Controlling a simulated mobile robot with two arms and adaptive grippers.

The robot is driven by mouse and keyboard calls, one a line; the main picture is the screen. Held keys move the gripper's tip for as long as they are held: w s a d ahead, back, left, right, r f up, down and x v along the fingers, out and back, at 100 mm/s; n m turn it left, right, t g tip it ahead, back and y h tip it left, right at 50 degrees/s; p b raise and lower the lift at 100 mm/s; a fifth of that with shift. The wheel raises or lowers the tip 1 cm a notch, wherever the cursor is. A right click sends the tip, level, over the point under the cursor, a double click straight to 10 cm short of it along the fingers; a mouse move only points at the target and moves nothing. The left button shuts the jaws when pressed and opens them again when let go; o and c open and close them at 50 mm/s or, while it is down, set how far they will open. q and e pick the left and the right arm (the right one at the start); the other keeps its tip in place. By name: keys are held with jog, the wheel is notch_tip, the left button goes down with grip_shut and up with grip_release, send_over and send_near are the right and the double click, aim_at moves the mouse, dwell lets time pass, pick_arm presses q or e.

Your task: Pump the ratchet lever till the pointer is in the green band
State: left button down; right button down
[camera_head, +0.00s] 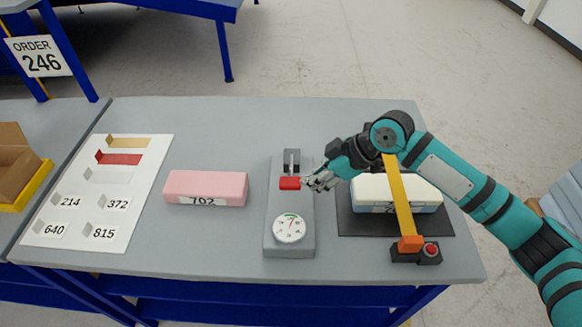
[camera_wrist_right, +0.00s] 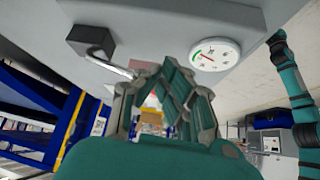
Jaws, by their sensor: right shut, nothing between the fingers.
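The ratchet unit is a grey base (camera_head: 276,247) with a dark bracket, a metal lever and a red grip (camera_head: 290,183). Its white round dial (camera_head: 290,228) faces up near the front end and also shows in the wrist view (camera_wrist_right: 215,54), with a green arc. The pointer is too small to read surely. In the wrist view the metal lever (camera_wrist_right: 108,65) runs from the dark block (camera_wrist_right: 90,40) to behind my fingers. My right gripper (camera_head: 314,184) is shut and empty, just right of the red grip; contact cannot be told. My left gripper is out of view.
A cream and blue block (camera_head: 425,187) lies on a black mat (camera_head: 352,226) under a yellow strap (camera_head: 398,195) with an orange end. A pink block (camera_head: 205,184) labelled 702 lies left of the unit. A white card (camera_head: 80,235) with numbered tags lies further left.

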jog(key=shift+d+r, duration=0.15)
jog(key=shift+r, duration=0.15)
jog(key=v, duration=1.1)
jog(key=shift+d, duration=0.2)
